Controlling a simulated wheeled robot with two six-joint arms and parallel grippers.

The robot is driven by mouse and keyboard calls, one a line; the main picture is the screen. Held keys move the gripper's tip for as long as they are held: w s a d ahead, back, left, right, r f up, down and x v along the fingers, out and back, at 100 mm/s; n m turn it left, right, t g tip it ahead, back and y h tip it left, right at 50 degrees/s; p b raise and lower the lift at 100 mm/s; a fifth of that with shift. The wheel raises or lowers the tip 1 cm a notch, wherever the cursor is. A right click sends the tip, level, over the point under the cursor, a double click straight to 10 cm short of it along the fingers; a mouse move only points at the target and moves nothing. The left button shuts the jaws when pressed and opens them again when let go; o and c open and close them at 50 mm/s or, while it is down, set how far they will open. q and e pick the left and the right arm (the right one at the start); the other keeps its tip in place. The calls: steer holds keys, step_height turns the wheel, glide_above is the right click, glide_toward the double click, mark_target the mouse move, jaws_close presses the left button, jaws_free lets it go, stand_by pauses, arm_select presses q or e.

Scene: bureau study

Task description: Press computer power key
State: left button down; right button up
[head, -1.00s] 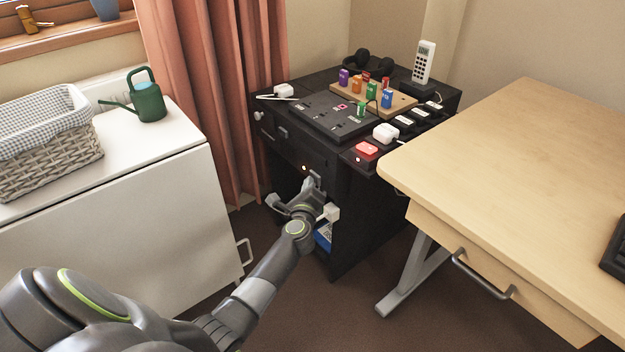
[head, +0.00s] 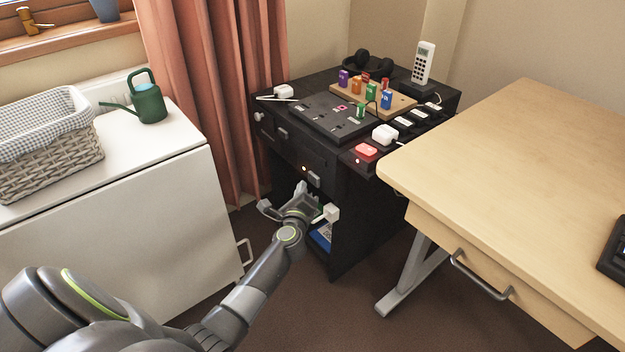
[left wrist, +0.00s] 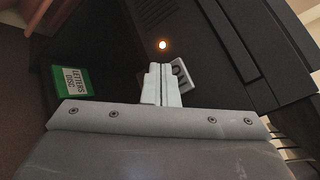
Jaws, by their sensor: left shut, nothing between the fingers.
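Just below right of the light is a pale grey key (head: 313,180); in the left wrist view this key (left wrist: 183,75) carries a dark mark. My left gripper (head: 301,188) is shut and empty in front of the unit. In the left wrist view its fingertips (left wrist: 158,72) overlap the key's left side; I cannot tell whether they touch it. My right gripper is out of view.
A green case (left wrist: 72,81) lettered "LETTERS DISC" lies left of the fingers. The wooden desk (head: 500,150) stands to the right, a white cabinet (head: 120,220) to the left. Brown floor is open between.

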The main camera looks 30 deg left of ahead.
arm_select(q)
steer(key=shift+s+a+p, duration=0.15)
steer(key=shift+s+a, duration=0.15)
steer(key=shift+s, duration=0.35)
steer(key=shift+s+a+p, duration=0.1)
steer(key=shift+s+a, duration=0.15)
steer(key=shift+s, duration=0.45)
steer(key=shift+s+a+p, duration=0.15)
steer(key=shift+s+a, duration=0.15)
steer(key=shift+s, duration=0.35)
steer(key=shift+d, duration=0.1)
